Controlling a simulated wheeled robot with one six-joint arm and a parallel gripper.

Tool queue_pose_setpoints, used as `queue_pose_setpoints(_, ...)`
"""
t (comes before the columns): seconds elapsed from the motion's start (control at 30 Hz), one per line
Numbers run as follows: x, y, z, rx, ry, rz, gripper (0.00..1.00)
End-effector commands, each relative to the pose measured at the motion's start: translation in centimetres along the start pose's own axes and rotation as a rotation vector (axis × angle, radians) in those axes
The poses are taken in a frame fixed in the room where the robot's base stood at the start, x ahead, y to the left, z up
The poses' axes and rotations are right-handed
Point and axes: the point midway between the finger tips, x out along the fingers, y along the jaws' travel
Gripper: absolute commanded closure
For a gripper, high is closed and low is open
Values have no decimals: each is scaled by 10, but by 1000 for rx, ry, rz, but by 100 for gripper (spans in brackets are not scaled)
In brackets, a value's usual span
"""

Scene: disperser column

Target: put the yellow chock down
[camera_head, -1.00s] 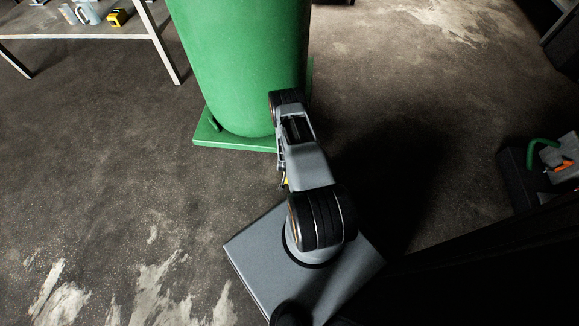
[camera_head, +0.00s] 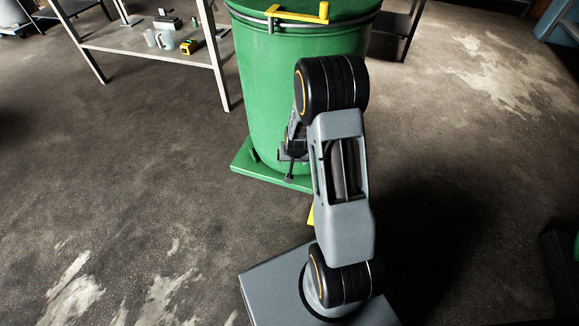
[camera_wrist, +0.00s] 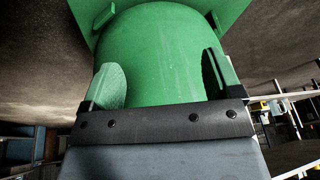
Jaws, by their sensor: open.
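A yellow piece (camera_head: 311,215), likely the yellow chock, shows low beside my arm in the head view. My arm hides most of it, so I cannot tell its full shape or what it rests on. My gripper (camera_head: 290,168) is partly hidden behind my arm, in front of the green drum's lower side and above the yellow piece in the picture. In the wrist view my gripper (camera_wrist: 161,82) has its two fingers wide apart. Nothing is held between them; the green drum (camera_wrist: 165,45) fills the view beyond. No yellow chock shows in the wrist view.
The green drum (camera_head: 262,75) stands on a green base (camera_head: 258,172) with a yellow lever (camera_head: 300,14) on its lid. A metal table (camera_head: 110,45) at upper left carries mugs and a yellow tape measure (camera_head: 190,46). The floor to the left is clear.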

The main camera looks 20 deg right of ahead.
Motion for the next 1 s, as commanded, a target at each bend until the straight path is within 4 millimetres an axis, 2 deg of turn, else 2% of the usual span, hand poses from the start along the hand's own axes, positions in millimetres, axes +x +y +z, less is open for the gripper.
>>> queue_pose_setpoints(0.03, -34, -13, -2, -38, 3, -16, 15)
queue_pose_setpoints(0.2, -133, -39, 20, -170, -28, -44, 15)
queue_pose_setpoints(0.3, -180, -45, 43, -239, -45, -51, 15)
queue_pose_setpoints(0.4, -216, -46, 67, -297, -59, -51, 15)
queue_pose_setpoints(0.5, -243, -44, 88, -343, -70, -48, 15)
queue_pose_setpoints(0.63, -264, -39, 110, -383, -81, -44, 15)
queue_pose_setpoints(0.8, -275, -35, 123, -408, -89, -38, 15)
queue_pose_setpoints(1.0, -277, -34, 126, -412, -91, -37, 15)
